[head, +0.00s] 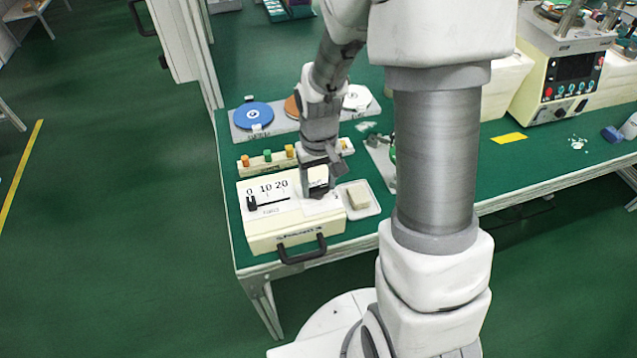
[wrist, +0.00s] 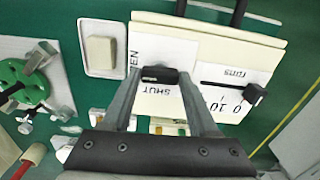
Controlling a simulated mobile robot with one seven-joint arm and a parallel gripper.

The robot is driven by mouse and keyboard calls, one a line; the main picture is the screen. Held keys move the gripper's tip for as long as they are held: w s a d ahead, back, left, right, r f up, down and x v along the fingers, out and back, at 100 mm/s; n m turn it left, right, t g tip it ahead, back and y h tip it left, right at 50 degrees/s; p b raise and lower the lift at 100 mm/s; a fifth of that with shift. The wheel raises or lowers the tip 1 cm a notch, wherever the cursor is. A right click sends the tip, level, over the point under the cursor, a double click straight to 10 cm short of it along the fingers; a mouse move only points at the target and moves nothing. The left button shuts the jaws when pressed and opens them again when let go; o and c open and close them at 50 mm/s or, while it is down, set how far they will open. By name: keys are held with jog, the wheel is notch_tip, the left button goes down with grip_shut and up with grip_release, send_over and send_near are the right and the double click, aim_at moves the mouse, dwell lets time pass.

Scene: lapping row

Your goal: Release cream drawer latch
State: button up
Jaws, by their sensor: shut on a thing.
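The cream drawer box (head: 285,232) stands on the green bench's near left corner, with a black handle (head: 302,252) on its front. My gripper (head: 318,192) is over the right part of its top. In the wrist view my gripper (wrist: 158,80) has its fingers on both sides of a black latch knob (wrist: 160,73), and is shut on it. A white label reading SHUT (wrist: 153,91) lies beside the knob, and letters of a second label (wrist: 134,62) show on its other side. The fingers hide part of the latch.
A slider with a black knob (head: 252,204) and a 0-10-20 scale is left of the latch. A small white tray with a beige block (head: 357,196) stands right of the box. Behind are a rack of coloured pegs (head: 267,157) and a plate with discs (head: 253,115).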

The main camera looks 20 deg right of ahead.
aim_at(319, 188)
jog(key=shift+m, duration=0.4)
jog(key=o, duration=1.4)
notch_tip(319, 188, up, 18)
jog(key=p, duration=0.3)
jog(key=shift+f, duration=0.25)
jog(key=s+r+t, duration=0.2)
jog(key=s+r, duration=0.1)
jog(key=s, duration=0.1)
jog(key=s+r+t+p, duration=0.1)
jog(key=s+r, duration=0.3)
jog(key=s, duration=0.1)
jog(key=s+r+t, duration=0.2)
jog(key=s+r, duration=0.2)
jog(key=s, duration=0.1)
jog(key=shift+a+t+p, duration=0.1)
jog(key=shift+t+p, duration=0.2)
